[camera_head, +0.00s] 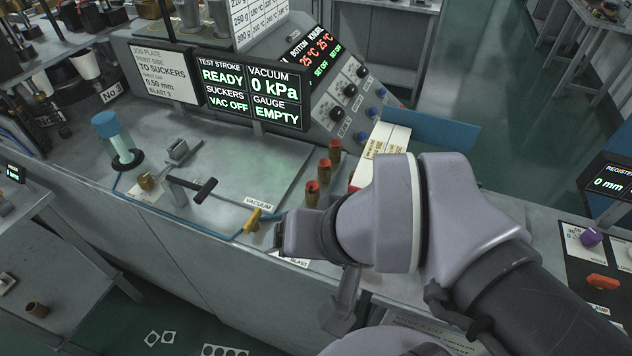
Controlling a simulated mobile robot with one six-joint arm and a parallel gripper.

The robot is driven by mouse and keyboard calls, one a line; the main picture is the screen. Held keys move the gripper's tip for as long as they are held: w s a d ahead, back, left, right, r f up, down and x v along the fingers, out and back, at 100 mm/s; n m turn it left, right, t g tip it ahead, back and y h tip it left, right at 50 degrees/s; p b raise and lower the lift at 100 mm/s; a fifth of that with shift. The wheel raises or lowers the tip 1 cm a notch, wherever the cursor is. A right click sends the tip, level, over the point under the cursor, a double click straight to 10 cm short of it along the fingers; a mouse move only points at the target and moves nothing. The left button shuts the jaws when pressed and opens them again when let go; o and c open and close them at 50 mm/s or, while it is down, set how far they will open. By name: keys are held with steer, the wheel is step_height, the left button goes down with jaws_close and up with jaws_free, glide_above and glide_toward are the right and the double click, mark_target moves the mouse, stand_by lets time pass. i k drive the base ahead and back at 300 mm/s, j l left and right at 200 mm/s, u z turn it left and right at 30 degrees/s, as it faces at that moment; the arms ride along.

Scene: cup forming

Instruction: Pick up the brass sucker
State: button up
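A small brass-coloured piece (147,181) stands on the left part of the grey bench top, beside a black T-handle. It may be the brass sucker, but it is too small to be sure. Three copper-brown cylinders with reddish tops stand in a row right of the plate: a back one (335,149), a middle one (324,170) and a front one (312,192). My gripper (298,236) is at the bench's front edge, just below the front cylinder in the picture. My wrist hides part of it, and its finger opening cannot be made out.
A yellow valve handle (253,221) labelled VACUUM is left of my gripper. A black T-handle (192,189) and a blue-topped cylinder (117,138) stand further left. A display (250,95) reads READY, VAC OFF, 0 kPa, EMPTY. A blue-walled tray (430,130) is behind my wrist.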

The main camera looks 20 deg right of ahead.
mark_target(312, 188)
steer(key=i+j+z, duration=0.1)
steer(key=j, duration=0.2)
steer(key=i+j+z, duration=0.1)
steer(key=j, duration=0.2)
steer(key=i+j+z, duration=0.25)
steer(key=j, duration=0.35)
